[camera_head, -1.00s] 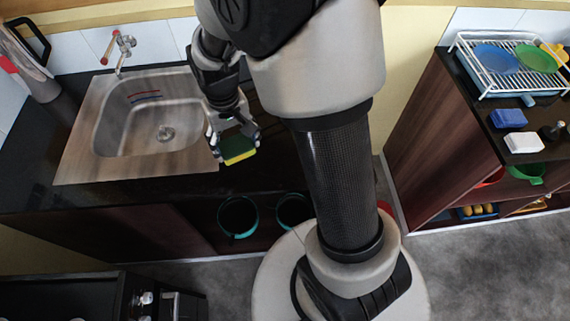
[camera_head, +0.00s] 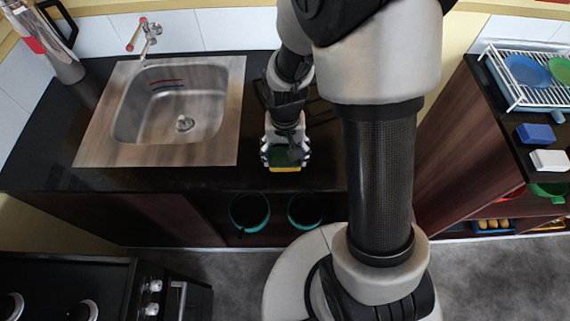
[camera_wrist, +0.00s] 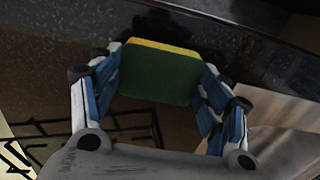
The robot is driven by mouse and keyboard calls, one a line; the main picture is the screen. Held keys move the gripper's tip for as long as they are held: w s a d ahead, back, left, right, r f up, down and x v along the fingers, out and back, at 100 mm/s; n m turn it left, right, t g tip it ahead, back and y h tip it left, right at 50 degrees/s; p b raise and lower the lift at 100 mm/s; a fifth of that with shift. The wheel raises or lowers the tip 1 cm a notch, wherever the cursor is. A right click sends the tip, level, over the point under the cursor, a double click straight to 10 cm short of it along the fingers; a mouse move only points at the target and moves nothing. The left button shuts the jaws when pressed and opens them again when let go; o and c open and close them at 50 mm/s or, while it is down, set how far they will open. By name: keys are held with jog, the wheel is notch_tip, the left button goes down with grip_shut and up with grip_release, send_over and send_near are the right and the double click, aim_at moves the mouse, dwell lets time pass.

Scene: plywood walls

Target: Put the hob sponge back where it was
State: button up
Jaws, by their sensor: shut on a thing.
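The hob sponge (camera_wrist: 158,72) is a block with a dark green face and a yellow layer along one edge. My gripper (camera_wrist: 155,85) is shut on it, with blue-padded fingers at its two sides in the wrist view. In the head view the sponge (camera_head: 285,167) shows green and yellow between the fingertips of my gripper (camera_head: 286,158). It is over the dark worktop (camera_head: 220,178) near the front edge, right of the sink. I cannot tell how high above the worktop it is. The hob (camera_head: 60,290) is at the lower left, partly out of view.
The metal sink (camera_head: 180,105) is left of my gripper. A dark wire rack (camera_wrist: 40,145) lies on the worktop, partly hidden by my arm. Teal-rimmed pots (camera_head: 250,211) stand on the shelf below. A blue block (camera_head: 535,132) and white block (camera_head: 549,160) lie on the right cabinet.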

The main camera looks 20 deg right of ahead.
aim_at(285, 163)
jog(key=shift+f+b, duration=0.6)
jog(key=shift+f, duration=1.75)
jog(key=shift+f, duration=0.15)
jog(key=o, duration=1.1)
